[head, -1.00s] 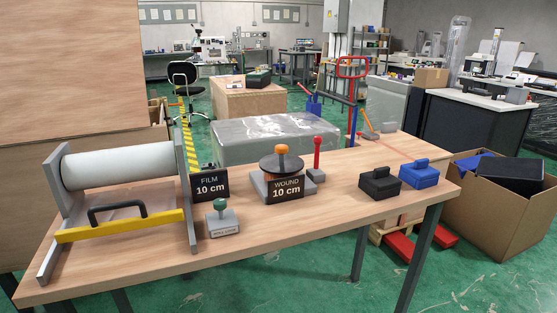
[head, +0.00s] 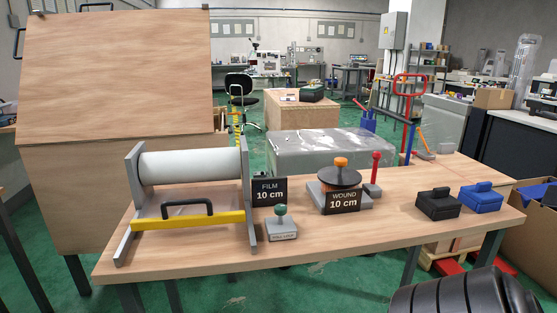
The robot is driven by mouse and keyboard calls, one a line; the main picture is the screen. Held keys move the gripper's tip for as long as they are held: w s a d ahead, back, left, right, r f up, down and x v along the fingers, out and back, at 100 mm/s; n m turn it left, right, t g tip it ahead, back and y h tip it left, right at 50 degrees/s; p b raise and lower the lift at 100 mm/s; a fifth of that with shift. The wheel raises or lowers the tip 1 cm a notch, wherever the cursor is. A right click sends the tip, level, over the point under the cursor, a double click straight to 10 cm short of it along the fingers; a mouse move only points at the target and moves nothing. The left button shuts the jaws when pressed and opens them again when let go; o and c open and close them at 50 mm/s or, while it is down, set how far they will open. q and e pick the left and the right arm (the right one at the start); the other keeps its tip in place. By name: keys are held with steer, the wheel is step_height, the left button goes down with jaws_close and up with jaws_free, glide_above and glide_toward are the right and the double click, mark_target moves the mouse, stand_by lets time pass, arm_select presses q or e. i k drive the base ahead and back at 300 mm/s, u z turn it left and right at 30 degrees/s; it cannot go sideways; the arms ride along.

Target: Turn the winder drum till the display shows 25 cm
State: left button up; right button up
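The winder drum (head: 339,178) stands on a grey base on the wooden table, with a black disc on top and an orange knob (head: 341,162). Its display (head: 343,201) reads "WOUND 10 cm". A red-topped lever (head: 375,168) stands upright just right of the drum. Neither of my grippers is in the head view. A black ribbed part at the bottom right looks like my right arm; its gripper is out of the picture.
On the table (head: 330,250), a white film roll (head: 190,166) in a grey frame with a yellow bar stands left, beside a "FILM 10 cm" sign (head: 269,191). A green-knobbed block (head: 281,225) stands in front. Black (head: 438,204) and blue (head: 481,198) boxes sit right.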

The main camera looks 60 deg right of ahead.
mark_target(339, 176)
steer(key=u, duration=0.05)
steer(key=k, duration=0.9)
steer(key=z, duration=1.35)
steer(key=i, duration=0.35)
steer(key=u, duration=0.05)
